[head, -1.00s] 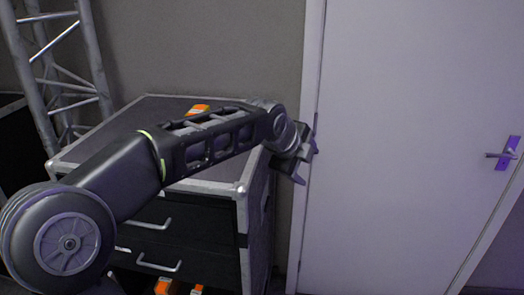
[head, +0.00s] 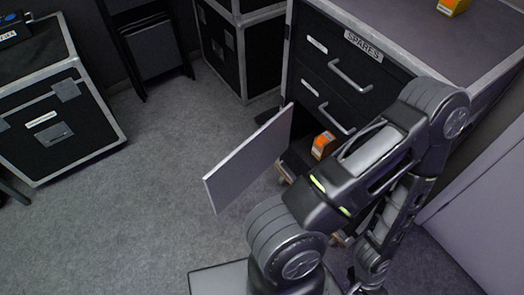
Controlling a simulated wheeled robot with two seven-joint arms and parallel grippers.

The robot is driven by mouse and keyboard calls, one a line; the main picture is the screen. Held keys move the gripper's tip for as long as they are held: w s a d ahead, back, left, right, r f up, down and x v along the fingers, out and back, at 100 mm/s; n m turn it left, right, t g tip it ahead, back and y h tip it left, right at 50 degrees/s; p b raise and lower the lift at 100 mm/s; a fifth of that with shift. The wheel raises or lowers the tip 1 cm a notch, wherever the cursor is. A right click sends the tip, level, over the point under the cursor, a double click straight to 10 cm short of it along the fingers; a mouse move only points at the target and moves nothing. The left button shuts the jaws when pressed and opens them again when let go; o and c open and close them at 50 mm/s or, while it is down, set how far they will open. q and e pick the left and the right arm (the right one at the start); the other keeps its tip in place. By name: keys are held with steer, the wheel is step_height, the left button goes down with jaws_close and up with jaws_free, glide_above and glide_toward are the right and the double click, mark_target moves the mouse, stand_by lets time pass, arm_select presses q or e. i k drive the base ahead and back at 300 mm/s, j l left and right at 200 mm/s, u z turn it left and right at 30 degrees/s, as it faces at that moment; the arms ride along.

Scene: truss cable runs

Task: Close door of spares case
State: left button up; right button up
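The spares case (head: 380,42) is a black, metal-edged cabinet at the upper right, with a "SPARES" label and two handled drawers. Its door (head: 250,158), a pale flat panel, stands open low on the case's left side and sticks out toward the front left. The lower compartment is partly visible, with an orange box (head: 323,145) in its opening. My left arm bends up in front of the case and back down. Its gripper end (head: 366,284) is low in the picture, dark and partly cut off, apart from the door. My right gripper is not in view.
Grey carpet is clear to the left of the door. Another black case (head: 60,110) stands at the far left, and stacked cases (head: 240,50) stand behind. An orange box (head: 453,6) sits on top of the spares case. My arm covers the compartment's right side.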

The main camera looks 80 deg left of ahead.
mark_target(225, 182)
steer(key=k+j, duration=0.15)
steer(key=k, duration=0.25)
steer(key=k+j, duration=0.15)
steer(key=k, duration=0.3)
steer(key=k+j, duration=0.15)
steer(key=j, duration=0.2)
steer(key=k+j, duration=0.35)
steer(key=j, duration=0.3)
steer(key=k+j+u, duration=0.1)
steer(key=j, duration=0.2)
steer(key=k+j, duration=0.25)
steer(key=j, duration=0.7)
steer(key=i+j, duration=0.15)
steer(key=j, duration=0.55)
